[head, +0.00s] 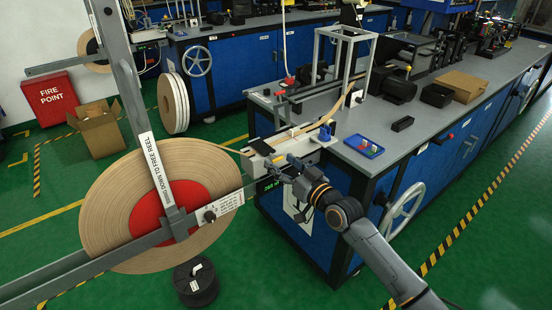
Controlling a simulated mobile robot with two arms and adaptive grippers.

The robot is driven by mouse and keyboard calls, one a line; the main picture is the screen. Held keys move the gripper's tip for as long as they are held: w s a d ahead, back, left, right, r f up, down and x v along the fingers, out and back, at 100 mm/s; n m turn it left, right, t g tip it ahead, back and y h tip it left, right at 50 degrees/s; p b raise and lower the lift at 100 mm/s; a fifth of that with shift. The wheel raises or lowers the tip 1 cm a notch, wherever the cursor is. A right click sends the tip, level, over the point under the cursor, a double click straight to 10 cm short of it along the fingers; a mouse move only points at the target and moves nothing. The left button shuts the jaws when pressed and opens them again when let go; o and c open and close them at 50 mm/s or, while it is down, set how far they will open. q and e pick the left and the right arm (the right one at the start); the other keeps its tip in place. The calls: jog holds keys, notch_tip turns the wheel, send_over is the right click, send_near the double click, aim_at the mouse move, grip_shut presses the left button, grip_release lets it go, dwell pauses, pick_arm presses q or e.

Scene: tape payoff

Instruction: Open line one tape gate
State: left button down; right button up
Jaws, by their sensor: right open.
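A large tan tape reel (110,200) with a red hub (190,200) hangs on a grey frame at the left. Its tape runs right towards a white guide block (302,142) at the near left corner of the blue workbench. A small dark plate (262,147) stands at the block's left end; it may be the tape gate, but I cannot tell how it is set. My right gripper (274,170) is open at this end of the block, just below and right of the plate. Whether it touches anything is unclear. My left gripper is not in view.
The bench top (345,165) carries a blue tray (359,146), a black box (402,124) and a cardboard box (464,87). A white handwheel (402,211) juts from the bench side. A black spool (196,282) sits under the reel. Green floor is clear at right.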

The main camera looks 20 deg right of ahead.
aim_at(276, 158)
jog(key=shift+x, duration=1.55)
grip_shut()
